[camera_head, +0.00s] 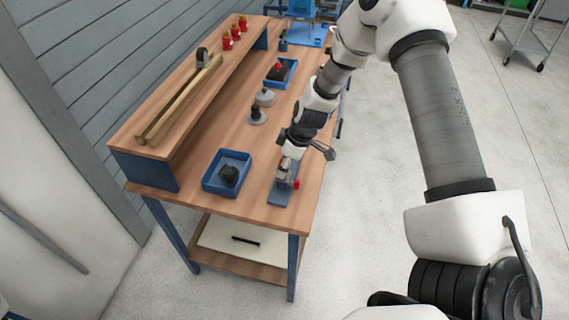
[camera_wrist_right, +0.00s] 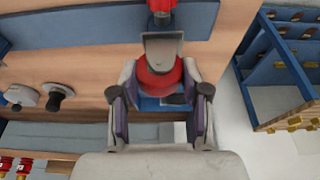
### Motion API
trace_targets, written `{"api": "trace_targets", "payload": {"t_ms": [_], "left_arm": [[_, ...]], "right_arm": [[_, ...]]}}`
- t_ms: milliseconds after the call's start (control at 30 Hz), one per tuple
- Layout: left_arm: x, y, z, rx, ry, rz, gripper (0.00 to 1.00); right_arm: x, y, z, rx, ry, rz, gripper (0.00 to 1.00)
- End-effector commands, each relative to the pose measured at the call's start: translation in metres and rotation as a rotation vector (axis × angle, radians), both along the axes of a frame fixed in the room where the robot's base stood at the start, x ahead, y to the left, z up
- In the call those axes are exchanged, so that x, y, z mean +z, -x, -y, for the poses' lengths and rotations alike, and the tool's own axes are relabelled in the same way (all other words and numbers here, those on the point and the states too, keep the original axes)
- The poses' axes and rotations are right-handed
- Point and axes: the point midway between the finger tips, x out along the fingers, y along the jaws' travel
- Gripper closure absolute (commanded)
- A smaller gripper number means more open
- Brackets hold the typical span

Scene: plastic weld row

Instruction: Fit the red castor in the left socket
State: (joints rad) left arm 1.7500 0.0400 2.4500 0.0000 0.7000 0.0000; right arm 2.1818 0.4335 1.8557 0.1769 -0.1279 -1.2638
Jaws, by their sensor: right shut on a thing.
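My right gripper (camera_head: 287,168) is low over the blue fixture plate (camera_head: 277,198) at the table's near right corner. In the right wrist view, its two fingers (camera_wrist_right: 159,105) are shut around a round red part, which I take as the red castor (camera_wrist_right: 156,80). A grey block (camera_wrist_right: 164,45) overlaps the castor's upper side in that view. A second small red part (camera_wrist_right: 161,6) stands beyond it at the blue plate (camera_wrist_right: 200,18); a red spot (camera_head: 296,184) also shows beside the gripper in the head view. The left socket cannot be made out. My left gripper is out of view.
A blue tray (camera_head: 207,184) with a black part (camera_head: 229,175) stands left of the fixture. Farther back are grey and black round parts (camera_head: 257,115) and another blue tray (camera_head: 292,82). A raised shelf (camera_head: 180,133) runs along the wall side, with several red items (camera_head: 227,41).

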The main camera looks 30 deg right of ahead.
Motion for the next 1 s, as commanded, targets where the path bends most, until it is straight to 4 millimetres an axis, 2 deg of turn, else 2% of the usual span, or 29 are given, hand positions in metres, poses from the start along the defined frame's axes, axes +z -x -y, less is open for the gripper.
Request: {"api": "trace_targets", "payload": {"t_ms": [267,300,333,367,567,633,667,1000], "left_arm": [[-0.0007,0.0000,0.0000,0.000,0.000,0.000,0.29],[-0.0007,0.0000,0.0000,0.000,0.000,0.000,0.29],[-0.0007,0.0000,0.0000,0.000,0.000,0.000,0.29],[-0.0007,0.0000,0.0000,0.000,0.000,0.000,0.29],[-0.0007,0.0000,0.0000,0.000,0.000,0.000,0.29],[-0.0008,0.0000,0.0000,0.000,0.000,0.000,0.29],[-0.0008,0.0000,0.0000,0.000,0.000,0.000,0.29],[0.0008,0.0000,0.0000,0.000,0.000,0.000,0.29]], "right_arm": [[-0.0003,-0.0001,0.0000,0.000,0.000,0.000,1.00],[-0.0003,-0.0001,0.0000,0.000,0.000,0.000,0.40],[-0.0003,-0.0001,0.0000,0.000,0.000,0.000,0.29],[-0.0003,-0.0001,0.0000,0.000,0.000,0.000,0.25],[-0.0004,-0.0001,0.0001,0.000,0.000,0.000,0.25],[-0.0006,0.0000,0.0000,0.000,0.000,0.000,0.07],[-0.0006,0.0000,0.0000,0.000,0.000,0.000,0.04],[0.0012,0.0000,0.0000,0.000,0.000,0.000,0.04]]}}
